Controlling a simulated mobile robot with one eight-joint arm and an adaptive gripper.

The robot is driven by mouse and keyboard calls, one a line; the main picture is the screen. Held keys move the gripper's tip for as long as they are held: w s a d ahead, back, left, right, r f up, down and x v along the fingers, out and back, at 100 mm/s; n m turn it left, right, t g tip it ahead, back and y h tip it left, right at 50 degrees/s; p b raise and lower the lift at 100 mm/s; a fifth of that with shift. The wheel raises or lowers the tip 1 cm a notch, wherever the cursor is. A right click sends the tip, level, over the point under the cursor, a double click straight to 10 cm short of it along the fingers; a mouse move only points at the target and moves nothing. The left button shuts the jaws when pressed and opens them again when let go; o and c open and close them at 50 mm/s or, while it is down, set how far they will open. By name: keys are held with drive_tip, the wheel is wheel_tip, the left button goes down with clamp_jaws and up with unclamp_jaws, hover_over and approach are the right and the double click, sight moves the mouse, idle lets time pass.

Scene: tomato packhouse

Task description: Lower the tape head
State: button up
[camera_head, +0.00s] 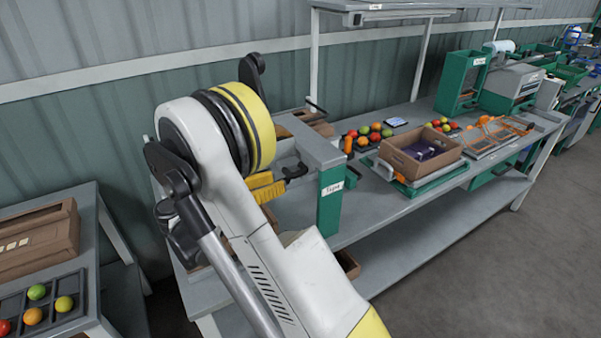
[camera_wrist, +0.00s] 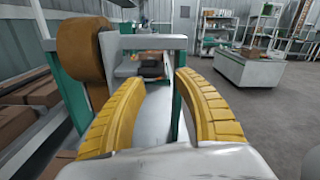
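The tape machine has a green post (camera_head: 330,208) with a white label and a grey arm (camera_head: 318,146) across its top. In the wrist view, its grey crossbar and bracket (camera_wrist: 150,43) are ahead, with a brown tape roll (camera_wrist: 80,50) at the left. A black handle (camera_head: 294,172) sticks out beside my gripper (camera_head: 266,188). In the wrist view, my gripper (camera_wrist: 160,86) has its two yellow fingers spread, with a clear gap between the tips and nothing gripped. It faces the machine from close by; contact cannot be told. My arm hides part of the machine in the head view.
A side table with a tomato tray (camera_head: 45,325) and carton (camera_head: 38,245) is at lower left. Brown boxes (camera_wrist: 25,118) lie left in the wrist view. Floor at right is clear.

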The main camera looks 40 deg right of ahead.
sight(301, 172)
drive_tip(key=b+x, duration=0.1)
drive_tip(key=x, duration=0.7)
drive_tip(key=shift+d+b, duration=0.15)
drive_tip(key=shift+b, duration=0.15)
drive_tip(key=shift+w, duration=0.1)
clamp_jaws()
